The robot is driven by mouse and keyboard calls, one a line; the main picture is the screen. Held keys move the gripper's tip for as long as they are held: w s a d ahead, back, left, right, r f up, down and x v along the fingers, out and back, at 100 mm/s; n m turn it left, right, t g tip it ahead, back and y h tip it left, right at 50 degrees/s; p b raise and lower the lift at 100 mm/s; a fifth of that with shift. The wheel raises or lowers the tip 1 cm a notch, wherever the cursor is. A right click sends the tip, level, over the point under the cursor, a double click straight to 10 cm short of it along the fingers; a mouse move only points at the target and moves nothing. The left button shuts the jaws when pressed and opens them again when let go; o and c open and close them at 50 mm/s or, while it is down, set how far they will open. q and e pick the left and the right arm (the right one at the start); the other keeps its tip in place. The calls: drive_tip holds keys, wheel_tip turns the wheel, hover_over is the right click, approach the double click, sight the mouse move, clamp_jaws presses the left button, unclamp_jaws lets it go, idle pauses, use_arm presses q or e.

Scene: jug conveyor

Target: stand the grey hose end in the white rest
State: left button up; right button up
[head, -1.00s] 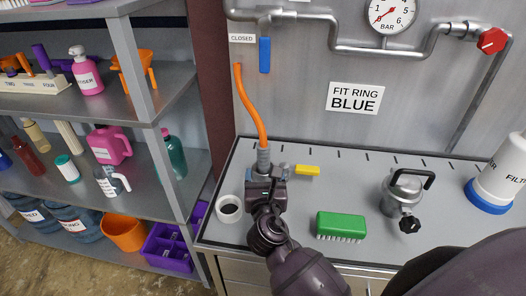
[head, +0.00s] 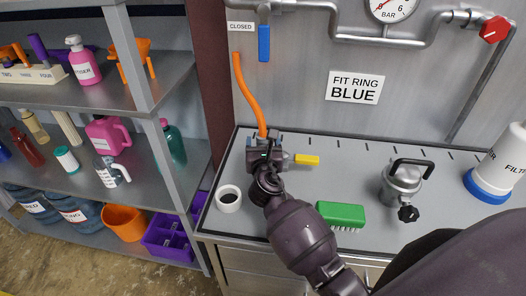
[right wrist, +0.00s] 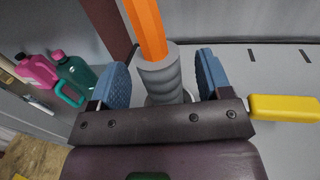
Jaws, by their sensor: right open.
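The fingers are open, with a gap visible on the right side of the grey end. In the head view my right gripper (head: 264,143) hides most of the grey end. The white rest (head: 229,198), a short round cup with a dark opening, stands on the worktop to the left and nearer. It looks empty. My left gripper is out of view.
A yellow lever (head: 306,159) sticks out just right of my right gripper. A green brush (head: 341,214), a metal pot (head: 403,182) and a white filter (head: 499,165) stand farther right. A loaded shelf (head: 175,105) is on the left.

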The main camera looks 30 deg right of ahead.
drive_tip(key=shift+w+d, duration=0.25)
drive_tip(key=shift+w, duration=0.25)
drive_tip(key=c, duration=1.1)
drive_tip(key=shift+r, duration=0.1)
